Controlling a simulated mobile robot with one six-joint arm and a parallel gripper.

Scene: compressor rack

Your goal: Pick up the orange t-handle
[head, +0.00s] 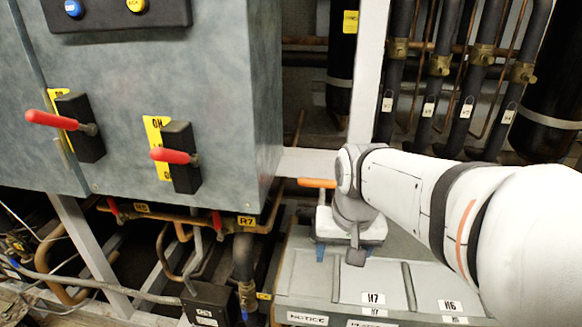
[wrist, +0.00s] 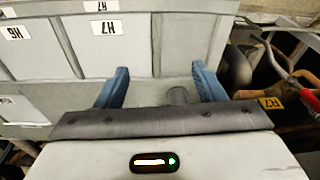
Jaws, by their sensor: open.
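The orange t-handle (head: 317,183) shows in the head view as a short orange bar just left of my arm's wrist. Its right end is hidden by the wrist, and its lower part is not clear. My gripper (head: 345,252) points down over the grey compartmented surface, its blue fingertips below and slightly right of the orange bar in the picture. In the wrist view my gripper (wrist: 161,82) is open, with fingers apart. A short grey rounded piece (wrist: 179,95) shows between them, close to the right finger; I cannot tell what it belongs to. No orange shows there.
The grey compartmented surface (head: 335,281) carries H7 and H6 labels. A grey cabinet (head: 225,90) with red-handled switches (head: 175,156) stands left. Black pipes (head: 433,80) stand behind. A red handle (wrist: 277,58) shows at the right of the wrist view, near the R7 label.

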